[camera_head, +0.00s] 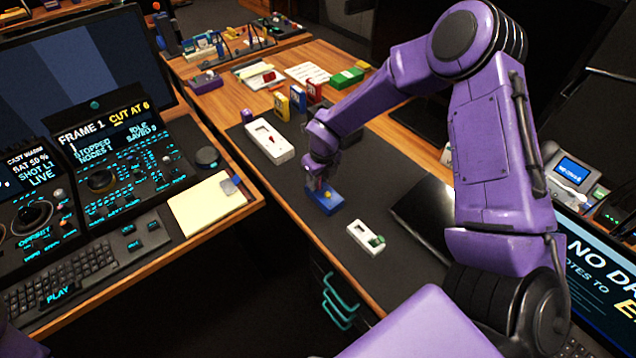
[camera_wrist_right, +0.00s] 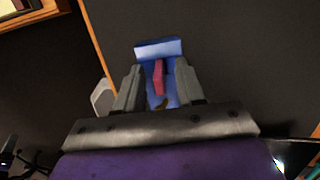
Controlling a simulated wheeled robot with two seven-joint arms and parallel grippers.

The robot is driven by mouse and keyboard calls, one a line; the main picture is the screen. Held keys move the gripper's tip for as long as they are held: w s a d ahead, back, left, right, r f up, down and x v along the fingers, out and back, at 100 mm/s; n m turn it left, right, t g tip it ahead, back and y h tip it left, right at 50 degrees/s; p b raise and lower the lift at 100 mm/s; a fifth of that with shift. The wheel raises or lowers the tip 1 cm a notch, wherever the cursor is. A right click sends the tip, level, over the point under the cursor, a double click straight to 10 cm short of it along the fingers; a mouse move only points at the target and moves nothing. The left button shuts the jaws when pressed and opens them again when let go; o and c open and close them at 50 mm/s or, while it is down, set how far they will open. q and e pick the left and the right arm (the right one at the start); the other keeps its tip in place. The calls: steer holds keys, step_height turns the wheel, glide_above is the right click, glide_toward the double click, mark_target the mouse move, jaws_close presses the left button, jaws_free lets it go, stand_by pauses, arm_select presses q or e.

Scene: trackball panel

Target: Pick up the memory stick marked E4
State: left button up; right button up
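A blue block-shaped holder (camera_head: 325,205) lies on the dark mat under my right gripper (camera_head: 320,185). In the right wrist view the blue holder (camera_wrist_right: 158,48) lies beyond and between the fingers. A narrow red piece (camera_wrist_right: 158,76) stands up from it. My right gripper (camera_wrist_right: 158,70) is open, with a finger on each side of the red piece and gaps showing on both sides. I cannot read an E4 mark on anything, so I cannot tell whether the red piece is that memory stick. My left gripper is not in view.
On the mat (camera_head: 310,215) a white holder with a red part (camera_head: 270,141) lies behind and a white holder with a green part (camera_head: 366,237) in front. Several small coloured boxes stand farther back. A dark flat panel (camera_head: 424,215) lies at right. A control console stands at left.

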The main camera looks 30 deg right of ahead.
jaws_close()
